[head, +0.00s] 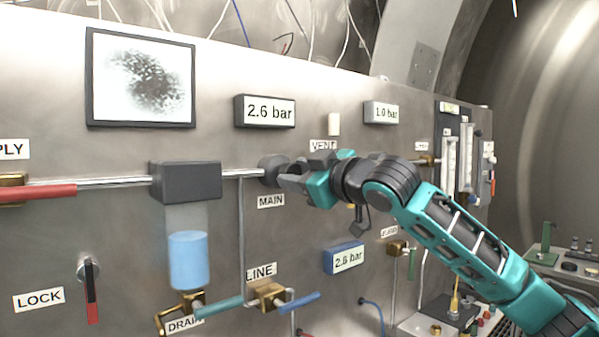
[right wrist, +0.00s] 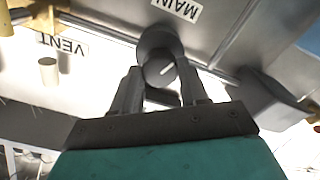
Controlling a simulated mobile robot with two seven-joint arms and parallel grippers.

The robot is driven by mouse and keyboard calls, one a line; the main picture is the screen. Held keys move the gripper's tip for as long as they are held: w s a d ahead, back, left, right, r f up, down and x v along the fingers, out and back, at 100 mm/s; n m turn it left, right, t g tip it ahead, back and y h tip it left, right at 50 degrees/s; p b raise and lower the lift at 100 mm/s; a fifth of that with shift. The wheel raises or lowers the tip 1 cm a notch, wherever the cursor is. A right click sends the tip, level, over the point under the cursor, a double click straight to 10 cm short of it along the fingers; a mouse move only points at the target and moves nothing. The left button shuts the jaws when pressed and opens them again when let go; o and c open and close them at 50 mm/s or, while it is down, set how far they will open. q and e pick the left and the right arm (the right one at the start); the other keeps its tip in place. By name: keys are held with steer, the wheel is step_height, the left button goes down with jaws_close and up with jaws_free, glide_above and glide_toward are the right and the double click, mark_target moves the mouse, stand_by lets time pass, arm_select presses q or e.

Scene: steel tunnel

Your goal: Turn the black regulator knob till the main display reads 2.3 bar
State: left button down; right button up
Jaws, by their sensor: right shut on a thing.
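The black regulator knob (head: 270,170) sits on the panel above the MAIN label (head: 270,201), at the end of the steel pipe. In the right wrist view the knob (right wrist: 160,58) shows a white pointer line on its face. My right gripper (head: 288,176) is shut on the knob, with one finger on each side of it. The main display (head: 265,111) reads 2.6 bar. My left gripper is not in view.
A second display (head: 381,112) reads 1.0 bar, and a blue-framed one (head: 345,258) reads 2.6 bar. A filter with a blue bowl (head: 188,260) hangs left of the knob. A VENT button (head: 333,124) is close above my right gripper.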

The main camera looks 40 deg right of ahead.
steer(key=n, duration=0.3)
steer(key=shift+n, duration=0.7)
steer(key=o, duration=1.1)
steer(key=shift+c, duration=0.2)
steer(key=shift+s, duration=0.1)
